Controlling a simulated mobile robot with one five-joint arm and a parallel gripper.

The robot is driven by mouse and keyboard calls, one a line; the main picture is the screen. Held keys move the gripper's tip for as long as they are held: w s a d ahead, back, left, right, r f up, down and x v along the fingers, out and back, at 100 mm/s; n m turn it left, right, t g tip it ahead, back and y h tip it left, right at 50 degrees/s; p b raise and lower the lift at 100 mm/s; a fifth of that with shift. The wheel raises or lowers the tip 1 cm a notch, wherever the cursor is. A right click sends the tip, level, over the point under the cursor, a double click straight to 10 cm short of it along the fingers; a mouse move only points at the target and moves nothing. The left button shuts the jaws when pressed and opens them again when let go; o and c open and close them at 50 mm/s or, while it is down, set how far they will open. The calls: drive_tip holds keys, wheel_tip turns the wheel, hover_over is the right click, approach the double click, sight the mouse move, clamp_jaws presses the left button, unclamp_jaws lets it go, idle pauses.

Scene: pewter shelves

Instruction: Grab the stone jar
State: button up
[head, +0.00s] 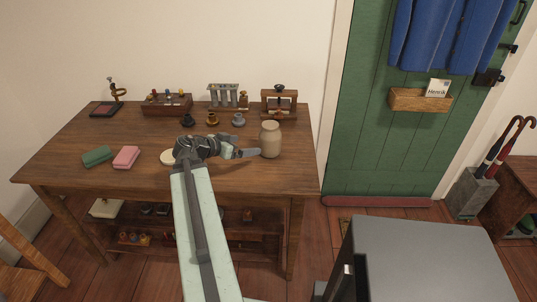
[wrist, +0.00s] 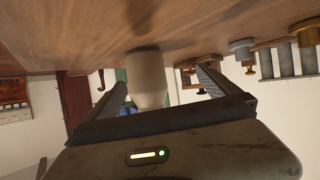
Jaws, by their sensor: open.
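The stone jar (head: 270,140) is a pale beige, rounded jar with a narrower neck. It stands upright near the right front part of the wooden table (head: 75,143). My gripper (head: 248,153) is open just left of the jar, low over the table. In the wrist view, which is upside down, the jar (wrist: 148,75) shows between the two open fingers of my gripper (wrist: 162,82). How far it sits between the fingertips is hard to tell, and no grip on it shows.
A green block (head: 97,156) and a pink block (head: 126,157) lie at left. A pale round thing (head: 168,157) is partly behind my arm. A grey surface (head: 415,260) is at front right.

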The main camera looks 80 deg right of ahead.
sight(270, 124)
drive_tip(key=shift+m+g, duration=0.4)
drive_tip(key=shift+m, duration=0.3)
drive_tip(key=s, duration=0.1)
drive_tip(key=s+d, duration=0.1)
drive_tip(key=s, duration=0.2)
drive_tip(key=shift+s+d+r, duration=0.1)
drive_tip(key=shift+d+r, duration=0.1)
drive_tip(key=shift+d, duration=0.05)
drive_tip(key=shift+b+x, duration=0.5)
drive_tip(key=shift+x, duration=0.4)
drive_tip(key=x, duration=0.3)
drive_tip(key=b+x, duration=0.1)
drive_tip(key=x, duration=0.2)
drive_tip(key=shift+s+a+r+b, duration=0.15)
drive_tip(key=shift+s+r+b, duration=0.1)
drive_tip(key=shift+b, duration=0.05)
drive_tip(key=shift+r, duration=0.1)
drive_tip(key=c, duration=2.1)
drive_tip(key=shift+r, duration=0.1)
wheel_tip(270, 124, up, 10)
drive_tip(key=p, duration=1)
